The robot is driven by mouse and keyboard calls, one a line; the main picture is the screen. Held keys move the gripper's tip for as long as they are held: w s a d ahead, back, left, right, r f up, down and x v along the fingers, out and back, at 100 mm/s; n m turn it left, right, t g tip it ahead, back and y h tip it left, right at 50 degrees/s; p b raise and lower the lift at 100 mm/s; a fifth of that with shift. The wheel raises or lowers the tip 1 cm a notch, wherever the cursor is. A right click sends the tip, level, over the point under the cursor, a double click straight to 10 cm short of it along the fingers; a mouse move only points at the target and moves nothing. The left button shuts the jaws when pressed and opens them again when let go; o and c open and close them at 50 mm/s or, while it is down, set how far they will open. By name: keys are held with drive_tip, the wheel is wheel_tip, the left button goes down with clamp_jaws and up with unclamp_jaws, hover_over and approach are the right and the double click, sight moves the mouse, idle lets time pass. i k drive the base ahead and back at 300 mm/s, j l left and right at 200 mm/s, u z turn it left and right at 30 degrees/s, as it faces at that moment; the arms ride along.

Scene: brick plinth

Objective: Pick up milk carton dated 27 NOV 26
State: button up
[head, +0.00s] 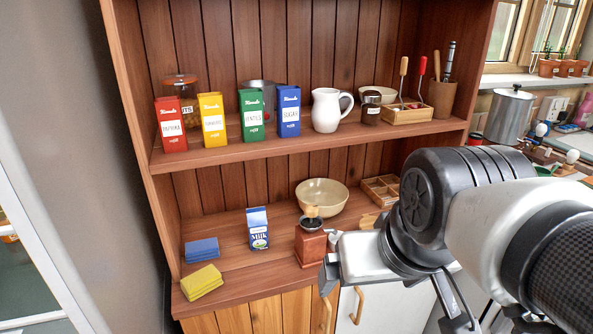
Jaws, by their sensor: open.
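A small blue and white milk carton (258,229) stands upright on the lower shelf (232,262) of a wooden hutch. "Milk" reads on its front, but any date is too small to read. It is the only milk carton I can make out. My gripper (328,278) is at the lower middle, to the right of the carton and apart from it. It is open, with no object visible in it; its fingers are partly hidden by its own body.
A wooden coffee grinder (310,245) stands between the carton and my gripper. A cream bowl (322,197) is behind it. Blue cloths (202,249) and yellow cloths (201,281) lie left. The upper shelf (300,143) overhangs, holding coloured boxes and a white jug (327,110).

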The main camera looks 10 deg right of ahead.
sight(257, 221)
drive_tip(key=i+l+u, duration=0.15)
drive_tip(key=u, duration=0.25)
drive_tip(key=i+l+u, duration=0.4)
drive_tip(key=k+j, duration=0.05)
drive_tip(key=j, duration=0.05)
